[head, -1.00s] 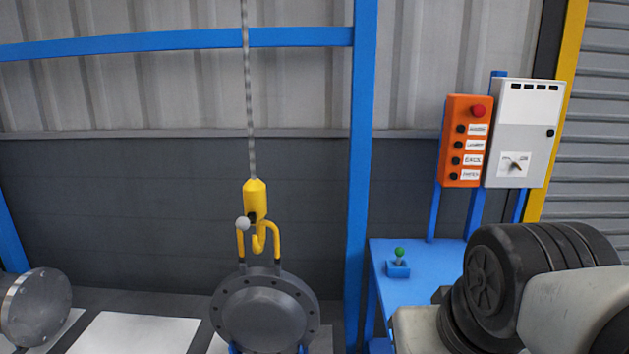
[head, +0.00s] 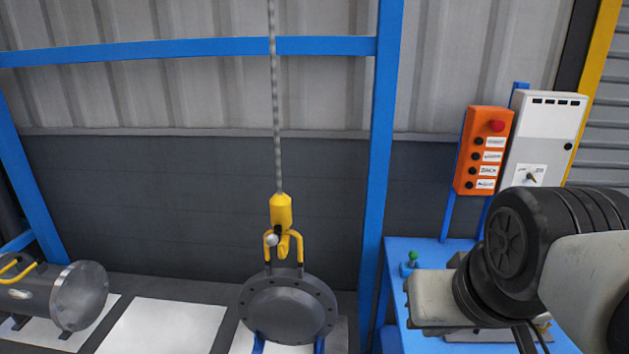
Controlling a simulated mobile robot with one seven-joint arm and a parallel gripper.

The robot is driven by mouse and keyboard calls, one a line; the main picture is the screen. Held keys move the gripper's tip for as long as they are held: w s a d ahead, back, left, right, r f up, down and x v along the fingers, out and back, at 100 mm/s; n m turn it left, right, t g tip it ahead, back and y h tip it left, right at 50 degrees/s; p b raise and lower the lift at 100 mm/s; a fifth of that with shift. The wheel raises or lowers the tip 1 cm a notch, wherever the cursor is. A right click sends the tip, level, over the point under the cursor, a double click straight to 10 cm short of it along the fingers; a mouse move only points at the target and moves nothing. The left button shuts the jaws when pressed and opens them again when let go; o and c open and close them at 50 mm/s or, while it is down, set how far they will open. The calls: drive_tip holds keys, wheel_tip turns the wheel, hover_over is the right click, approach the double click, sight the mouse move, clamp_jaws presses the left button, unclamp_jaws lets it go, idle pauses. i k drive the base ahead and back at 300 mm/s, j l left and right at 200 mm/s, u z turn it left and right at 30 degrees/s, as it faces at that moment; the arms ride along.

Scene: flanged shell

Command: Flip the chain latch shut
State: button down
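The chain latch shows as a small dark lever with a pale ball knob (head: 272,240) beside the hook, at the upper left of the lifting handle; whether it is shut is too small to tell. The yellow hook block (head: 281,212) hangs on a chain (head: 275,120), with its hook (head: 286,243) at the yellow handle (head: 299,248) of the grey flanged shell (head: 288,312). My arm is at the right, well apart from the latch. My gripper's fingers are not visible.
An orange button box (head: 483,150) and a grey cabinet (head: 541,140) are at the right. A blue table (head: 398,252) with a green-knobbed switch (head: 412,258) stands below them. A blue post (head: 377,170) rises between hook and table. A second flanged cylinder (head: 80,297) lies at the left.

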sight(271, 238)
drive_tip(key=j, duration=1.55)
drive_tip(key=i+l, duration=0.1)
drive_tip(key=i, duration=0.25)
drive_tip(key=z, duration=0.05)
